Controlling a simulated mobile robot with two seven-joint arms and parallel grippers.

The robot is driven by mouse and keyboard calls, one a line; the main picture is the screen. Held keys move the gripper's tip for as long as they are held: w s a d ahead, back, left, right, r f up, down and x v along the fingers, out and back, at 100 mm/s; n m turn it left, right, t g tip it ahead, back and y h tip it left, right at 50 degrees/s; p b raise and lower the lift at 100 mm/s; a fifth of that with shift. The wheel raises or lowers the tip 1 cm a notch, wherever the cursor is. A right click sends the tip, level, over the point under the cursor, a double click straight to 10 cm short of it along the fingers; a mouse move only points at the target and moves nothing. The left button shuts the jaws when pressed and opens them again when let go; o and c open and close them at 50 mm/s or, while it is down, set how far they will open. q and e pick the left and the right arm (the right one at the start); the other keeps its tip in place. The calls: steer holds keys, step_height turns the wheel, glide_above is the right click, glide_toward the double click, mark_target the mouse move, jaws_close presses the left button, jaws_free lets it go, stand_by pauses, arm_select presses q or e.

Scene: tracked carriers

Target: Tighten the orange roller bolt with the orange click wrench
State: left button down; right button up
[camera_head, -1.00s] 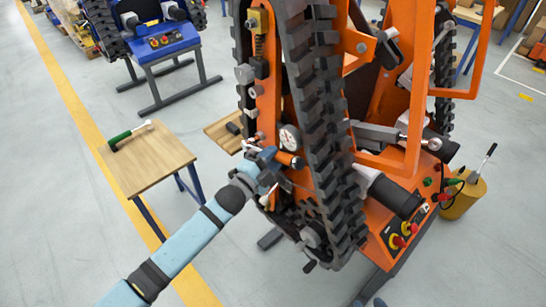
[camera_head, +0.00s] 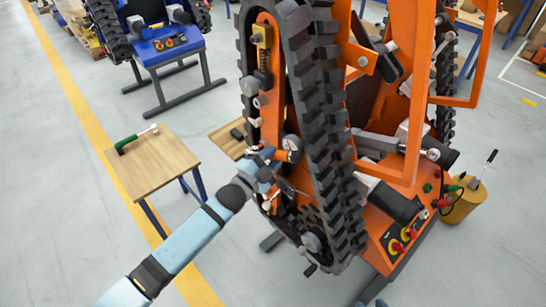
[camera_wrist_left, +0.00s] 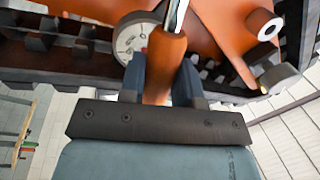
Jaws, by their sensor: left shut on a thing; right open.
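My left gripper (camera_head: 274,160) is shut on the orange handle of the click wrench (camera_head: 289,156), beside the lower part of the orange tracked carrier (camera_head: 270,115). In the left wrist view the orange wrench handle (camera_wrist_left: 166,58) sits between the two fingers (camera_wrist_left: 160,82), and its shiny metal shaft runs out of the top of the picture. The wrench's far end is out of that view and too small to read in the head view. Several grey rollers or bolt heads (camera_head: 256,102) line the carrier's side. I cannot tell which is the orange roller bolt. My right gripper is not in view.
The black track (camera_head: 325,130) stands just right of my gripper. A green-handled wrench (camera_head: 134,140) lies on a small wooden table (camera_head: 155,165) at left. A blue carrier (camera_head: 165,45) stands behind.

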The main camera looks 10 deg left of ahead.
arm_select(q)
steer(key=shift+w+a+r+n+p, duration=0.25)
steer(key=shift+a+r+n+p, duration=0.1)
steer(key=shift+r+n+p, duration=0.3)
steer(key=shift+w+a+r+n+p, duration=0.3)
steer(key=shift+r+n+p, duration=0.2)
steer(key=shift+p, duration=0.2)
steer(key=shift+f, duration=0.1)
steer(key=shift+s+d+f+m+b, duration=0.4)
steer(key=shift+f+m+b, duration=0.15)
steer(key=shift+m+b, duration=0.1)
steer(key=shift+s+d+f+m+b, duration=0.1)
steer(key=shift+d+f+m+b, duration=0.1)
steer(key=shift+f+m+b, duration=0.25)
steer(key=shift+s+d+f, duration=0.1)
steer(key=shift+m, duration=0.25)
